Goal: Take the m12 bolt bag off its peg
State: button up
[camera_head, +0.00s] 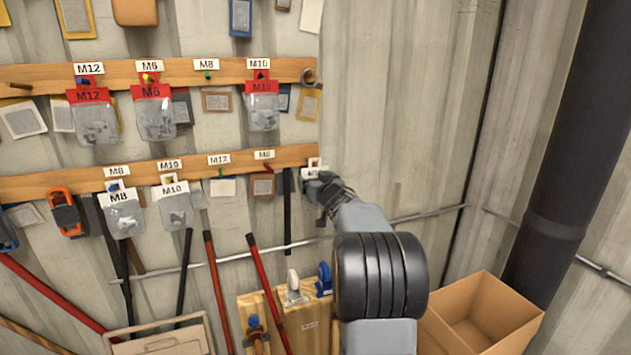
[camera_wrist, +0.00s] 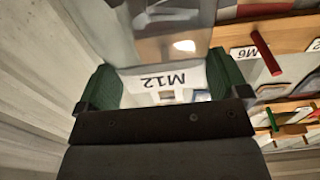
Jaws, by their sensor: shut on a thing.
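A clear bag with a white M12 header (camera_wrist: 165,79) is between the green fingers of my gripper (camera_wrist: 166,84) in the wrist view, with the fingers shut on it. In the head view, my gripper (camera_head: 322,187) is at the right end of the lower wooden rail, and a bit of the white header (camera_head: 314,168) shows above it. The green peg (camera_head: 220,173) under the lower M12 label (camera_head: 219,159) is bare. The held bag appears off any peg. Another M12 bag, with a red header (camera_head: 88,97), hangs at the left of the upper rail.
The lower rail (camera_head: 60,183) carries M8 (camera_head: 122,215) and M10 bags (camera_head: 177,207). A bare red peg (camera_head: 267,168) is left of my gripper, beside a hanging black bar (camera_head: 287,215). An open cardboard box (camera_head: 490,315) stands lower right. The wall right of the rails is clear.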

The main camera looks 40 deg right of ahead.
jog(key=shift+s+a, duration=0.1)
jog(key=shift+s, duration=0.25)
jog(key=shift+v, duration=2.4)
